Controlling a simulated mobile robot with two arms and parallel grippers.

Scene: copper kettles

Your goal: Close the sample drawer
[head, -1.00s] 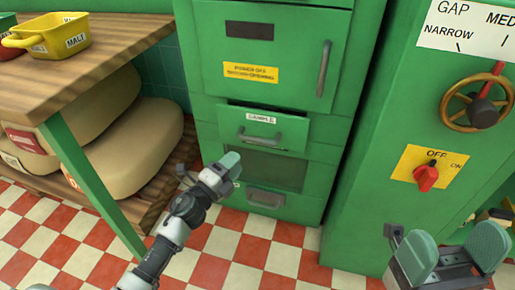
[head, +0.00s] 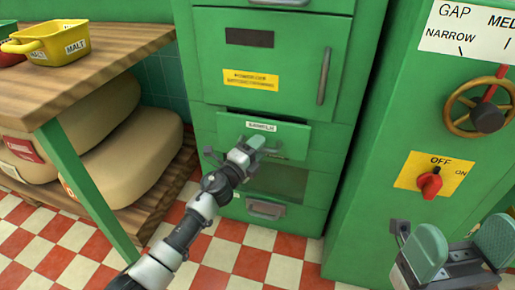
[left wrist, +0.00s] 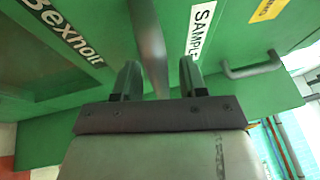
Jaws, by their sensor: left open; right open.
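The sample drawer (head: 293,139) is a green drawer with a white label, below the door of the green cabinet in the head view. It stands out a little, with a dark gap above its front. My left gripper (head: 257,143) is at the drawer front, just below the label, and hides most of the handle. In the left wrist view the open fingers (left wrist: 160,78) stand either side of a blurred grey bar (left wrist: 150,40), which looks like the drawer's handle; contact cannot be told. My right gripper (head: 462,250) is open and empty at the lower right.
The cabinet door (head: 290,60) above has a tall handle. A lower drawer (head: 266,209) sits below. A wooden table (head: 110,50) with sacks (head: 130,160) beneath stands left. A green machine (head: 380,200) with a red switch stands right. The checkered floor in front is clear.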

